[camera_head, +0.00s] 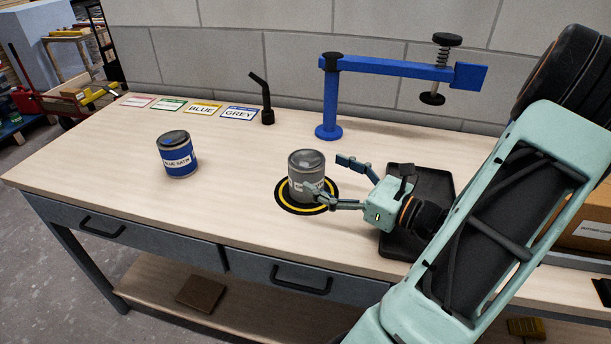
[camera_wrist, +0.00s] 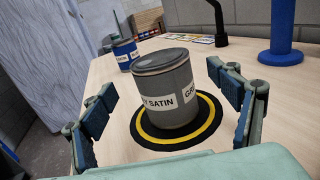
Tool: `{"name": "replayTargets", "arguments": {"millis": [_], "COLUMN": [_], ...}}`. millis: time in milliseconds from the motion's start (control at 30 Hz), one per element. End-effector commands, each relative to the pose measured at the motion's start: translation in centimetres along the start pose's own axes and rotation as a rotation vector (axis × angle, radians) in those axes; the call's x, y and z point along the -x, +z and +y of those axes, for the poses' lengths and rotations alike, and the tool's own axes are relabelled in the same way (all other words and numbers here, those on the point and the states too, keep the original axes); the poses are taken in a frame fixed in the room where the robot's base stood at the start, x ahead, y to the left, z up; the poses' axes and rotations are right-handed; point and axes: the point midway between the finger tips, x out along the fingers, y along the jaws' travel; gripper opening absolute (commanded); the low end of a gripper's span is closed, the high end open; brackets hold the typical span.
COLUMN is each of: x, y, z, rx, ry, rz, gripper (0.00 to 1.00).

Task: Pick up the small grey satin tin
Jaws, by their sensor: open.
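The small grey satin tin (camera_head: 306,165) stands upright on a round black mat with a yellow ring (camera_head: 292,204) on the workbench. In the wrist view the tin (camera_wrist: 165,90) is ahead of my gripper, its label reading "SATIN" facing me. My gripper (camera_head: 338,181) is open, coming from the right, with one finger on the near side of the tin and the other towards its far side. In the wrist view the fingers (camera_wrist: 165,112) stand left and right of the tin, with a gap on each side. I cannot see either finger touching it.
A blue satin tin (camera_head: 178,155) stands to the left. Colour-name cards (camera_head: 202,109) lie along the back, beside a black angled tool (camera_head: 266,105). A blue clamp stand (camera_head: 330,105) rises behind. A black tray (camera_head: 430,190) lies under my gripper's right side. The front left bench top is clear.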

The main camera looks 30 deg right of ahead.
Motion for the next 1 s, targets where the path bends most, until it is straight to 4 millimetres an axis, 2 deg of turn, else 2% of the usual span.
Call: {"name": "replayTargets", "arguments": {"millis": [167,400,500,767,1000], "x": [-1.4,-4.9,-5.8,-6.0,-6.0], "y": [0.0,0.2,0.2,0.3,0.3], "z": [0.0,0.0,-0.1,-0.1,-0.1], "rx": [0.0,0.001,0.0,0.0,0.0], "ry": [0.001,0.002,0.002,-0.001,-0.001], "rz": [0.0,0.0,0.0,0.001,0.001], "gripper": [0.82,0.82,0.82,0.82,0.56]}}
